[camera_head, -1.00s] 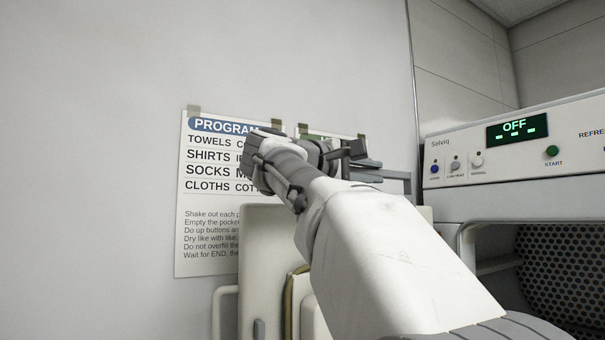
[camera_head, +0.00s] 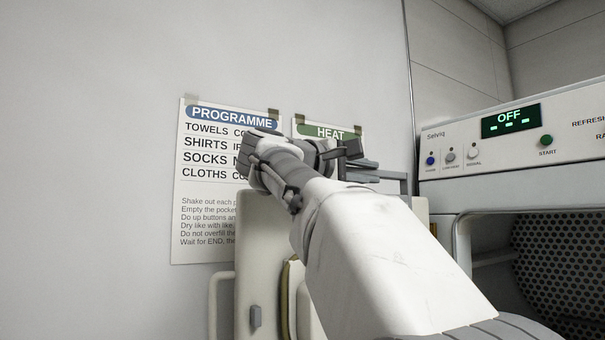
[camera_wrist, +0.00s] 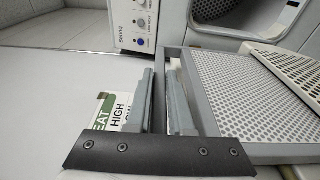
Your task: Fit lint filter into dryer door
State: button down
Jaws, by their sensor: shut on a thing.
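My gripper (camera_wrist: 161,98) is shut on the lint filter (camera_wrist: 240,95), a grey-framed panel with a pale perforated face, at the right of the wrist view. The exact contact between the fingers and the frame is hard to see. In the head view the filter (camera_head: 390,182) shows only as grey bars beyond my gripper (camera_head: 352,150), mostly hidden by my arm. The open cream dryer door (camera_head: 256,235) stands below my gripper, with a dark-edged seal on its side; my arm covers much of it. The filter appears to be above the door's top edge; its slot is not visible.
The dryer's control panel (camera_head: 510,145) reads OFF at right, above the open drum (camera_head: 565,260). A beige perforated panel (camera_wrist: 288,70) lies beside the filter in the wrist view. A programme poster (camera_head: 215,185) and a heat poster (camera_head: 330,132) are on the left wall.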

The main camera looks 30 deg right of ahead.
notch_tip(320, 180, down, 13)
jog(key=b, duration=1.4)
jog(key=shift+f, duration=0.2)
dwell(3.6)
jog(key=c, duration=0.7)
grip_release()
jog(key=shift+r, duration=0.1)
jog(key=p+v, duration=0.1)
jog(key=v, duration=1.6)
jog(key=shift+a, duration=0.25)
